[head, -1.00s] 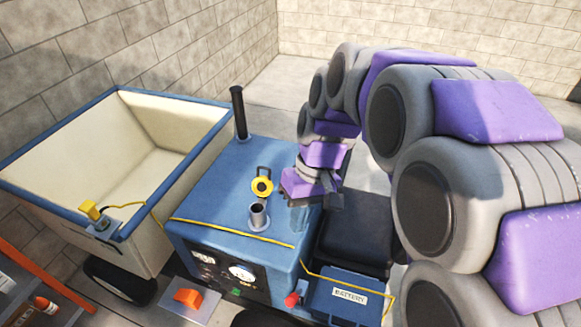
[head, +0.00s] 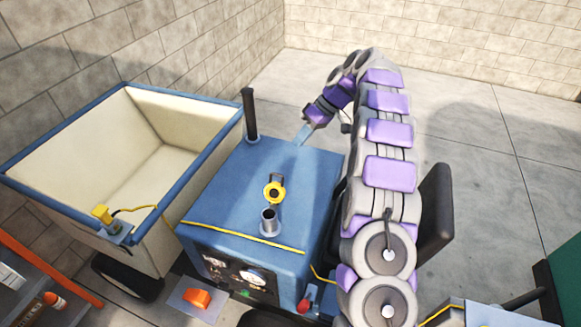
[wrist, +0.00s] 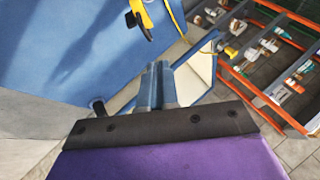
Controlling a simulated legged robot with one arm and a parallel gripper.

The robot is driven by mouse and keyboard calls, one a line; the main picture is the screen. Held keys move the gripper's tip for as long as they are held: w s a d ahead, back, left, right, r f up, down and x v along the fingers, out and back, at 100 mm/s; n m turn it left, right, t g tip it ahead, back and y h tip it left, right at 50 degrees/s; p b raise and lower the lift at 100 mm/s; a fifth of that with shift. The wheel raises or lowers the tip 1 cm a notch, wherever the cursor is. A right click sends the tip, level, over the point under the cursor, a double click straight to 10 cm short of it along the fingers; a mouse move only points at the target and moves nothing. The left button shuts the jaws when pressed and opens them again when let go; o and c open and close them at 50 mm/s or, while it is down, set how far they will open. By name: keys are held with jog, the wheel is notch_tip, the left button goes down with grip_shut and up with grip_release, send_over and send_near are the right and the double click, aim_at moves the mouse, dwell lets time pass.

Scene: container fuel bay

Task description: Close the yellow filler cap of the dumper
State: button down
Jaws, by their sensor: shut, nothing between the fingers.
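The yellow filler cap (head: 274,193) stands open on the blue top of the dumper (head: 235,185), tipped up behind the filler neck (head: 268,222). The neck's round mouth is uncovered. My gripper (head: 299,139) is over the far edge of the blue top, behind the cap and apart from it, right of the black exhaust pipe (head: 250,115). In the wrist view the fingers (wrist: 156,84) are together with nothing between them. A yellow and black part, apparently the cap (wrist: 140,17), shows at the top of that view, cut off by the frame edge.
The cream skip (head: 150,150) with a blue rim stands left of the blue top. A yellow cord (head: 245,237) runs along the top's front edge. An orange-framed shelf (wrist: 265,70) shows in the wrist view. Open floor (head: 470,150) lies to the right.

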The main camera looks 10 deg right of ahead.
notch_tip(320, 180, down, 3)
jog(key=w+d, duration=0.2)
jog(key=n+b, duration=0.2)
jog(key=b, duration=0.1)
send_near(276, 187)
jog(key=shift+w+a+f, duration=0.3)
jog(key=shift+w+f, duration=0.15)
jog(key=shift+f, duration=0.25)
jog(key=shift+w+a+f, duration=0.3)
jog(key=shift+w+f, duration=0.1)
jog(key=shift+f, duration=0.35)
